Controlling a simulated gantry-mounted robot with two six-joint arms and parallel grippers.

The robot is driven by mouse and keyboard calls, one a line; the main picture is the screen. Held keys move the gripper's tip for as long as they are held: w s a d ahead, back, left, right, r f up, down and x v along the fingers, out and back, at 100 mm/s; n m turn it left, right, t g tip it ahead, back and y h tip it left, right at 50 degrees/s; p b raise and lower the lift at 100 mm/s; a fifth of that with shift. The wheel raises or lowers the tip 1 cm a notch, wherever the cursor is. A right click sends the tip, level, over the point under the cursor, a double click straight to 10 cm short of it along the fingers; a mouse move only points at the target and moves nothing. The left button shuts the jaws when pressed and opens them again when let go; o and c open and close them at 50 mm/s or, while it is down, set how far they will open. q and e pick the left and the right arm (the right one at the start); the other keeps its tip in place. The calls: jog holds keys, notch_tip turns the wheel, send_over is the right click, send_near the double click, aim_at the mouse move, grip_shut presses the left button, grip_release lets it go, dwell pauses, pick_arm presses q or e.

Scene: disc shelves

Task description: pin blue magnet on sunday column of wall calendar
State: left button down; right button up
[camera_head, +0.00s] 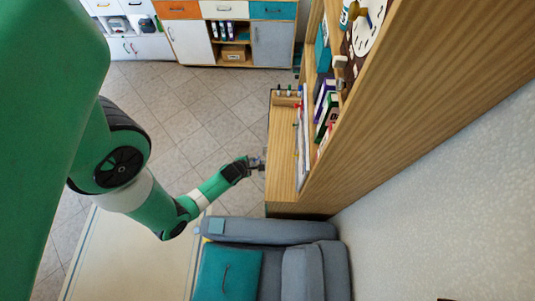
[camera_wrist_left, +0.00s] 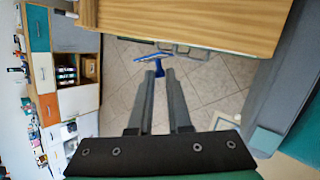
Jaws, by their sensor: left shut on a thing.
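My left gripper (camera_head: 258,164) is at the left edge of the wooden cabinet top in the head view. In the left wrist view its two fingers (camera_wrist_left: 160,76) are closed on a small blue thing, which I take to be the blue magnet (camera_wrist_left: 159,69). The magnet is too small to make out in the head view. The wall calendar appears to be the thin white panel (camera_head: 302,150) seen nearly edge-on beside the shelf, with small coloured spots along it. Its columns cannot be read. My right gripper is not in view.
The wooden cabinet top (camera_head: 282,150) is mostly bare, with several small items (camera_head: 288,92) at its far end. A tall wooden shelf (camera_head: 420,75) with books and a clock (camera_head: 369,28) rises at the right. A grey sofa (camera_head: 318,270) stands below. Tiled floor is open at the left.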

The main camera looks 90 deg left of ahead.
pick_arm(q)
jog(key=w+d+m+t+h+b, duration=0.1)
jog(key=w+d+m, duration=0.1)
jog(key=w+d, duration=0.2)
jog(key=w+d+m+t+b, duration=0.1)
jog(key=w+d+m, duration=0.2)
jog(key=w, duration=0.7)
jog(key=shift+w+d+f+t+h, duration=0.2)
jog(key=shift+d+t+h, duration=0.15)
jog(key=shift+d, duration=0.55)
jog(key=shift+b, duration=0.35)
jog(key=shift+w+r+b, duration=0.1)
jog(key=shift+w+b, duration=0.25)
jog(key=shift+w, duration=0.2)
jog(key=c, duration=0.8)
grip_release()
